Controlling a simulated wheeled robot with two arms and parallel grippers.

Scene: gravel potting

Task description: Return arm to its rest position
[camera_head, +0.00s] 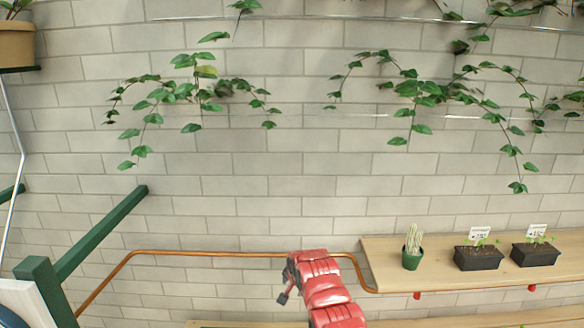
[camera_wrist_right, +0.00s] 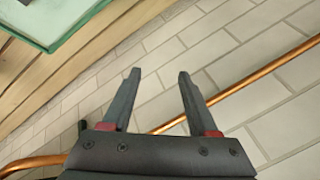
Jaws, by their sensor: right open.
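My right arm, red and segmented, rises from the bottom edge of the head view, right of centre. A small dark part, which may be my right gripper (camera_head: 286,288), shows at its upper left, in front of the brick wall. In the right wrist view my right gripper (camera_wrist_right: 158,76) has its two dark fingers spread apart with nothing between them. The brick wall and a copper pipe (camera_wrist_right: 255,77) show behind the fingers. My left gripper is not in view.
A wooden shelf (camera_head: 385,256) at right holds a cactus in a green pot (camera_head: 412,258) and two black planters (camera_head: 478,257) (camera_head: 536,254) with white tags. The copper pipe (camera_head: 200,253) bends down near my arm. Green posts (camera_head: 100,232) stand at left. Vines (camera_head: 190,92) hang above.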

